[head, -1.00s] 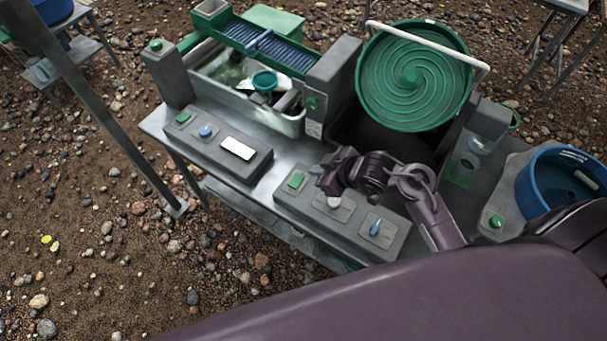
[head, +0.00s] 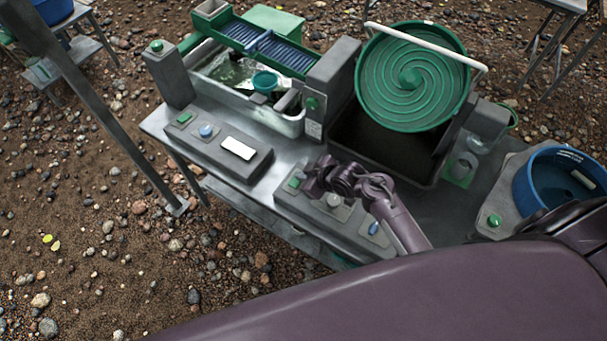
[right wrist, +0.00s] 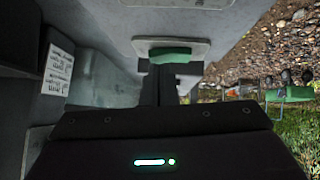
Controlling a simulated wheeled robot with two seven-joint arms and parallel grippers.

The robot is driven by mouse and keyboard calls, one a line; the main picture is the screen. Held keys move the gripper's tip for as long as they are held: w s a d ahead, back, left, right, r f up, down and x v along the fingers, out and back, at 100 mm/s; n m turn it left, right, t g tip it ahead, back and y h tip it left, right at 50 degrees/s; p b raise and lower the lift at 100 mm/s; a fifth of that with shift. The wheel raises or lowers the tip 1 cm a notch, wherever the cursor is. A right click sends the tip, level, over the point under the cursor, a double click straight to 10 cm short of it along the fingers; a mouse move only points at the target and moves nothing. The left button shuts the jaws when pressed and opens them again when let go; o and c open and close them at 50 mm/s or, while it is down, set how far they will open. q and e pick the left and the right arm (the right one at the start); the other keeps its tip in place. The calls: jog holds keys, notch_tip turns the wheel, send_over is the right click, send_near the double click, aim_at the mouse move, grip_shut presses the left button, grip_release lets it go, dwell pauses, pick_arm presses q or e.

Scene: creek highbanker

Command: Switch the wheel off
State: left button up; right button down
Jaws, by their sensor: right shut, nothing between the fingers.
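The green spiral wheel (head: 398,98) stands tilted at the back of the bench. In front of it is a grey control box (head: 350,238) with a green rocker switch (head: 294,183), a pale round knob (head: 333,201) and a blue knob (head: 373,228). My right gripper (head: 307,184) is shut and empty, close beside the green switch. In the right wrist view the green switch (right wrist: 170,56) sits on a pale plate just beyond the fingertips (right wrist: 160,80); I cannot tell whether they touch it. My left gripper is not in view.
A second control box (head: 220,160) with a green switch, blue knob and white panel is to the left. A basin (head: 295,124) stands behind it. A blue tub (head: 540,185) is at the right. Gravel lies beyond the bench's front edge.

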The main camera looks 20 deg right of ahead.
jog(key=shift+f, duration=0.2)
dwell(0.3)
jog(key=shift+s+a+r+p, duration=0.1)
jog(key=shift+s+a+p, duration=0.35)
jog(key=shift+p, duration=0.1)
jog(key=shift+a, duration=0.2)
